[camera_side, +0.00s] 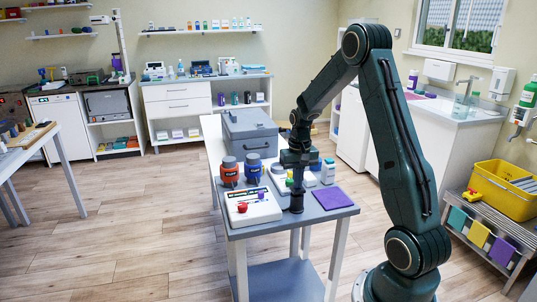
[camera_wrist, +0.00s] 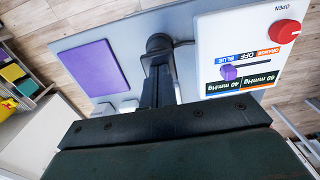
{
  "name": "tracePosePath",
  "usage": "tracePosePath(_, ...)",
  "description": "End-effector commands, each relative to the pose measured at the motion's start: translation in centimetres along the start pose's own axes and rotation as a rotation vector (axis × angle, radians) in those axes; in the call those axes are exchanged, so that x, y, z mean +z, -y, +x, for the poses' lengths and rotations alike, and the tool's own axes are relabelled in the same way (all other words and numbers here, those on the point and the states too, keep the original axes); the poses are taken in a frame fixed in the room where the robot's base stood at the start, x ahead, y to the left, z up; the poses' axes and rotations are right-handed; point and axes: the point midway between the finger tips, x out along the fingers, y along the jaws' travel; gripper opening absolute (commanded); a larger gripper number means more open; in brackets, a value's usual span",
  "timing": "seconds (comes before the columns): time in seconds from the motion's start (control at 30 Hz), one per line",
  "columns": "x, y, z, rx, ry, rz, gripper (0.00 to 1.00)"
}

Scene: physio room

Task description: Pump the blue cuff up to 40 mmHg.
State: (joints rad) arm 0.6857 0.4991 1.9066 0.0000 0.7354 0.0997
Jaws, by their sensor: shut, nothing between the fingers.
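The white pump unit (camera_side: 252,210) sits at the table's near left corner. In the wrist view its panel has a red knob (camera_wrist: 284,31) by the word OPEN. A purple selector (camera_wrist: 229,73) stands by BLUE, at one end of a slot marked ORANGE, OFF, BLUE. Labels read 60 mmHg on orange and 40 mmHg on blue (camera_wrist: 226,88). The blue cuff (camera_side: 252,168) stands upright behind the unit, beside the orange cuff (camera_side: 229,171). My gripper (camera_side: 296,207) points down, shut and empty, just right of the unit; in the wrist view its tip (camera_wrist: 159,43) is apart from the selector.
A purple pad (camera_side: 332,198) lies at the table's right corner. A grey case (camera_side: 250,132) stands at the back. A white bottle (camera_side: 328,171) and a tray with small items are behind my gripper. A yellow bin (camera_side: 502,190) stands on a rack far right.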

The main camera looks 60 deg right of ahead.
Motion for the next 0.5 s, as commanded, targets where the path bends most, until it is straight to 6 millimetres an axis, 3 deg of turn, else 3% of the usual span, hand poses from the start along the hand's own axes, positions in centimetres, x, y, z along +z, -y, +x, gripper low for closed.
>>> tracePosePath(0.5,0.0,0.0,-1.4,0.0,0.001,0.0,0.0)
